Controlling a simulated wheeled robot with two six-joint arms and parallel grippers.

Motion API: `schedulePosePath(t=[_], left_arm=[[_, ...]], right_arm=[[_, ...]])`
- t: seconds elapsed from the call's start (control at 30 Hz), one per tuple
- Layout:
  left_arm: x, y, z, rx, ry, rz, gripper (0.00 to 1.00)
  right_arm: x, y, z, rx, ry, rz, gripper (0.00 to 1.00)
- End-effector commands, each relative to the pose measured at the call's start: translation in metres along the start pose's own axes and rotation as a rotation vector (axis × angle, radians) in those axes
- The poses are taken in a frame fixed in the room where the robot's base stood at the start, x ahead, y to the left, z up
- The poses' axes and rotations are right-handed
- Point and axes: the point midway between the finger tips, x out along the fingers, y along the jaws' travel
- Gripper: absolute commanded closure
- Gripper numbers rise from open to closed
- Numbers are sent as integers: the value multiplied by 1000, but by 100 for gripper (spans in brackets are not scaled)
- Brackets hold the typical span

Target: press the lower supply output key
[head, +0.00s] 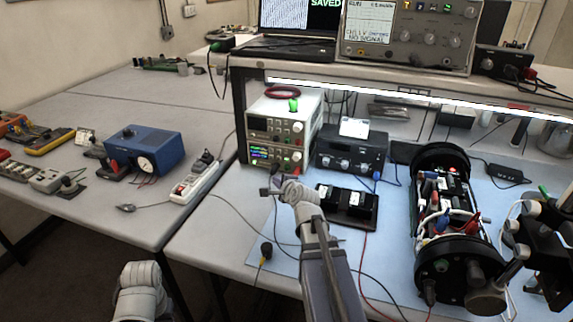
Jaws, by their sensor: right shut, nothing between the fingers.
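Two white bench supplies are stacked under the shelf. The lower supply (275,158) has a lit display with coloured digits at its left and knobs at its right. The upper supply (282,115) sits on it, with a green object (293,104) on top. The output key on the lower supply is too small to tell apart. My right gripper (265,191) is shut and empty, in front of and below the lower supply's face, apparently apart from it. Part of my left arm shows at the bottom left; its gripper is out of view.
A black instrument (350,150) stands right of the supplies. Black boxes (348,205) lie on the blue mat right of my gripper. A power strip (197,182) lies left. Loose cables cross the front bench.

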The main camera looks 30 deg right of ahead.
Motion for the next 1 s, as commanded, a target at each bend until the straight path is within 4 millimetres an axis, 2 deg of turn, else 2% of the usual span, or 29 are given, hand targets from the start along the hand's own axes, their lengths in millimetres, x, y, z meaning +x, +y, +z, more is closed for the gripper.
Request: schedulePosePath(t=[0.47, 1.0], left_arm=[[0, 0, 0, 0, 0, 0, 50], [0, 0, 0, 0, 0, 0, 50]], right_arm=[[4, -2, -2, -1, 1, 1, 100], [51, -36, -36, -1, 0, 1, 100]])
